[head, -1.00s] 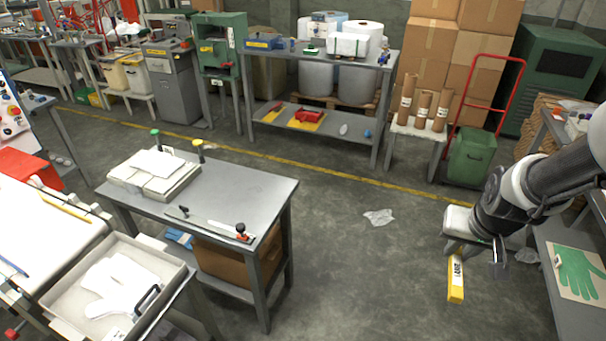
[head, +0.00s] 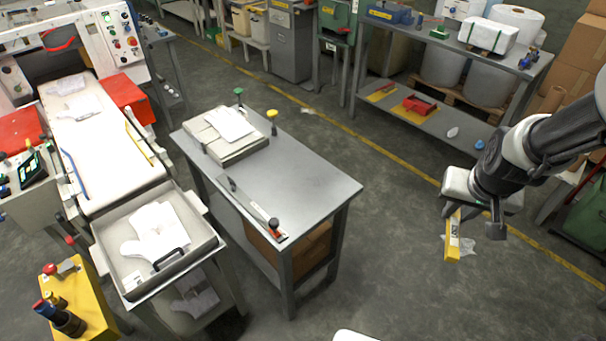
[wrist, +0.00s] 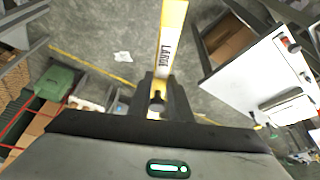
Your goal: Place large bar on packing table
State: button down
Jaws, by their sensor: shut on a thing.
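The large bar (head: 453,240) is yellow with a white label; in the wrist view the bar (wrist: 170,40) reads "LARGE". My gripper (wrist: 160,98) is shut on one end of it, and the bar sticks out past the fingers. In the head view my gripper (head: 470,212) is at the right, holding the bar hanging down over open floor, apart from any table. The grey metal table (head: 310,180), which looks like the packing table, is in the middle, left of my gripper. It also shows at the right of the wrist view (wrist: 255,75).
On the table are a pad with white sheets (head: 228,125), green and yellow-topped handles (head: 272,118) and a long strip with a red end (head: 250,208). The table's right part is bare. A glove tray (head: 205,248) stands left. A shelf bench (head: 470,60) stands behind.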

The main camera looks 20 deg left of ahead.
aim_at(304, 188)
jog(key=i+l+u, duration=0.1)
jog(key=u, duration=0.3)
jog(key=i+l+u, duration=0.2)
jog(key=u, duration=0.15)
jog(key=i+l+u, duration=0.25)
jog(key=u, duration=0.15)
jog(key=i+l+u, duration=0.4)
jog(key=l+u, duration=0.25)
jog(key=i+l+u, duration=0.15)
jog(key=u, duration=0.15)
jog(key=l, duration=0.1)
